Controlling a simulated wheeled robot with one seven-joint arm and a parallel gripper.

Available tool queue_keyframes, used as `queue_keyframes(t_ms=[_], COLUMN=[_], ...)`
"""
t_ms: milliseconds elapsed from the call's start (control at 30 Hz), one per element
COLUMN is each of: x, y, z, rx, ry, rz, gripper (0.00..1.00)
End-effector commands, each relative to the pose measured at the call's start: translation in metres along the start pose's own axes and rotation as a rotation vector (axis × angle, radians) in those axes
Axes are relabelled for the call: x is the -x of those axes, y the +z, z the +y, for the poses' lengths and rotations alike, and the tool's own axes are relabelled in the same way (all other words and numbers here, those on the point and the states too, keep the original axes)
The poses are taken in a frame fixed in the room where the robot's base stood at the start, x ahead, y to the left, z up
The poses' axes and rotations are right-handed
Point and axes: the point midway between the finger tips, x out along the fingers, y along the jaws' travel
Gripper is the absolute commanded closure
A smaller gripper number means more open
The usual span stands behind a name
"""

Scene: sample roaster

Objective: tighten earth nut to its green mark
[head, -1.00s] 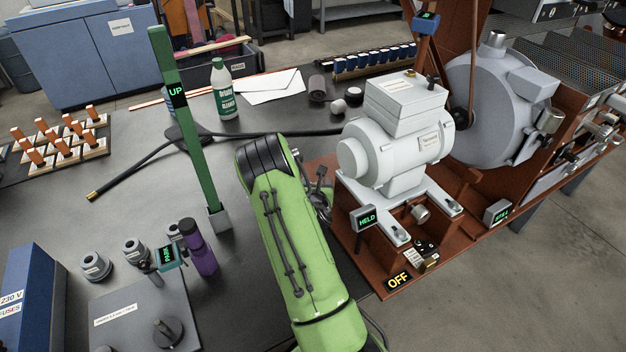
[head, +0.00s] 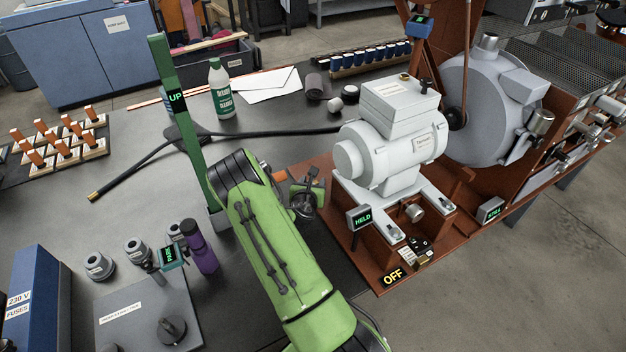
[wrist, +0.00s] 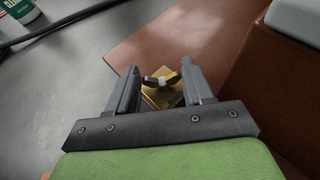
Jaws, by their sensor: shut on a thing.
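The earth nut (wrist: 160,80) is a small wing nut with a pale wing and a brass-coloured wing, on a brass block (wrist: 158,98) at the edge of the reddish-brown base. My gripper (wrist: 159,72) has its two grey fingers on either side of the nut in the wrist view and is shut on its wings. In the head view my gripper (head: 305,198) is over the left edge of the base plate, left of the motor, and the nut cannot be made out there. I cannot make out the green mark in either view.
The grey motor (head: 385,150) stands on the reddish-brown base (head: 375,268), right of my gripper, with a HELD display (head: 362,218) close by. A green post (head: 180,110) marked UP stands left of my arm. A black cable (head: 275,136) crosses the bench behind.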

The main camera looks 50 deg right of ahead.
Motion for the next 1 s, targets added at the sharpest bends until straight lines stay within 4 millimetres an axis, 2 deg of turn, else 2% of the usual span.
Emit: queue_keyframes(t_ms=[500, 1000], x=[-0.0009, -0.0012], y=[0.0000, -0.0002], z=[0.0059, 0.0055], rx=[-0.118, -0.141], ry=[-0.280, -0.336], rz=[-0.001, 0.001], gripper=[0.79, 0.79])
